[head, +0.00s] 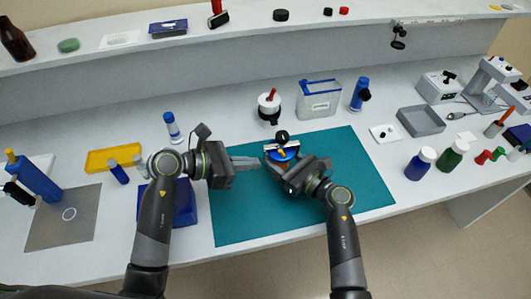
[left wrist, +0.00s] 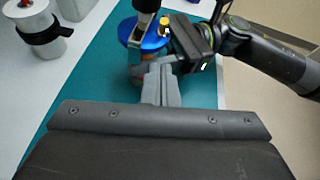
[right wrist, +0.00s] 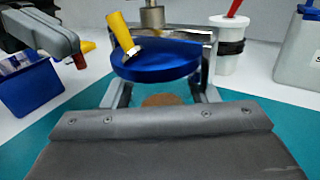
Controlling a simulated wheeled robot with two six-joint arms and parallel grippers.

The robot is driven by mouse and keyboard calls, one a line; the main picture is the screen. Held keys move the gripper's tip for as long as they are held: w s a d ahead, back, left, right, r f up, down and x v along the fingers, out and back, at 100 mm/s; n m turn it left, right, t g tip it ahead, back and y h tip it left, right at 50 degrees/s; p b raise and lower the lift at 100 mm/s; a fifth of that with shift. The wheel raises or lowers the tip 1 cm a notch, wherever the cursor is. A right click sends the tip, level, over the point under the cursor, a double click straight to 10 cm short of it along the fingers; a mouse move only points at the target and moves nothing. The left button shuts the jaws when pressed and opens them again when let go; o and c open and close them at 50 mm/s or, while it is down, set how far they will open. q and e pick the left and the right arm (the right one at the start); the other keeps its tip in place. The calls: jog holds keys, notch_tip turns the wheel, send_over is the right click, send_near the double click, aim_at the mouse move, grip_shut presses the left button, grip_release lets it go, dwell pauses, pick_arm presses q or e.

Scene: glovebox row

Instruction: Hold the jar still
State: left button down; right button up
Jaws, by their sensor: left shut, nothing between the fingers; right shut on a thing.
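The jar stands near the middle of the teal mat (head: 310,205). Its broad blue top (head: 282,155) carries a yellow-handled piece and a dark knob on a metal post; the top also shows in the right wrist view (right wrist: 155,62). A brownish body (right wrist: 160,99) shows below it, mostly hidden. My right gripper (head: 281,150) is shut on the jar, with a finger on each side under the blue top. My left gripper (head: 259,162) is shut and empty, its tips just left of the jar. In the left wrist view its tips (left wrist: 162,70) overlap the jar; contact cannot be told.
A white pot with a red stick (head: 269,107) and a grey, blue-lidded box (head: 319,100) stand behind the mat. A dark blue bin (head: 184,205) is by the mat's left edge. The front and right of the mat are clear.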

aim_at(281, 154)
pick_arm(q)
jog(key=shift+w+d+r, duration=0.2)
jog(key=shift+w+d, duration=0.15)
jog(key=shift+d, duration=0.3)
jog(key=shift+w+d+r, duration=0.15)
jog(key=shift+w+d, duration=0.2)
jog(key=shift+d, duration=0.35)
jog(key=shift+w+d+r, duration=0.2)
jog(key=shift+w+d, duration=0.15)
jog(key=shift+d, duration=0.3)
jog(key=shift+w+d+r+y, duration=0.1)
jog(key=shift+d+r+y, duration=0.3)
jog(key=shift+r+y, duration=0.3)
jog(key=shift+f, duration=0.1)
jog(key=shift+r, duration=0.8)
jog(key=shift+a, duration=0.1)
